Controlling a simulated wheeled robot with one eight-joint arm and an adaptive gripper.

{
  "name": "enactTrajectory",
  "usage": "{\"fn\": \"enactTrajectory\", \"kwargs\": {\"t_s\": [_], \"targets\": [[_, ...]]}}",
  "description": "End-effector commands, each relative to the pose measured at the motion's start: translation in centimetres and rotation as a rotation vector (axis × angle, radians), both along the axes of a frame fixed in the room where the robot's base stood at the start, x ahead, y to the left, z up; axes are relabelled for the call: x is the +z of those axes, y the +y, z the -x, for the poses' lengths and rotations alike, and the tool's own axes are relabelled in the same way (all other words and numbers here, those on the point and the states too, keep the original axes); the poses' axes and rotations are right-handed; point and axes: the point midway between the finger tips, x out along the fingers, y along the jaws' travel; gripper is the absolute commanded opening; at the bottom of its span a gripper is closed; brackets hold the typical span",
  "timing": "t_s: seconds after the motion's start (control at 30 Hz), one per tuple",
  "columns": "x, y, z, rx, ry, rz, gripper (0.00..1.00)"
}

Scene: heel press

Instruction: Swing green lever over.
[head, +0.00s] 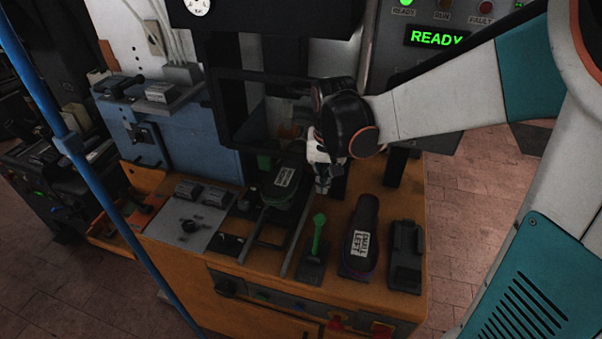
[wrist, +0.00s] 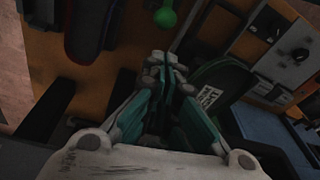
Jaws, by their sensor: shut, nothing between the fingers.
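The green lever (head: 318,232) stands on a dark base on the orange bench top, between the slide rails and a dark shoe form with a white label. Its rounded green knob also shows at the top of the wrist view (wrist: 165,17). My gripper (head: 322,184) points down above the bench, behind the lever and apart from it. In the wrist view my gripper's fingers (wrist: 168,70) are together with nothing between them. The lever's lower part is outside the wrist view.
A labelled shoe form (head: 284,182) sits on the rails left of the lever. Another labelled form (head: 361,240) and a black block (head: 406,255) stand to its right. Dark press posts rise behind. A grey control plate (head: 188,215) lies at left. A blue pole (head: 90,175) crosses the left foreground.

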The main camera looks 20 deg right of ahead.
Motion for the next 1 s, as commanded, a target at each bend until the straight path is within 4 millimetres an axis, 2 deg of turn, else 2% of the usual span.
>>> {"fn": "enactTrajectory", "kwargs": {"t_s": [0.2,0.33,0.73,1.0], "targets": [[-0.1,0.0,0.0,0.000,-0.001,0.000,0.00],[-0.9,0.0,-0.1,0.000,-0.001,0.000,0.00],[-7.4,-0.2,-1.1,0.001,-0.001,0.000,0.00],[-9.7,-0.2,-1.4,0.001,-0.001,0.000,0.00]]}}
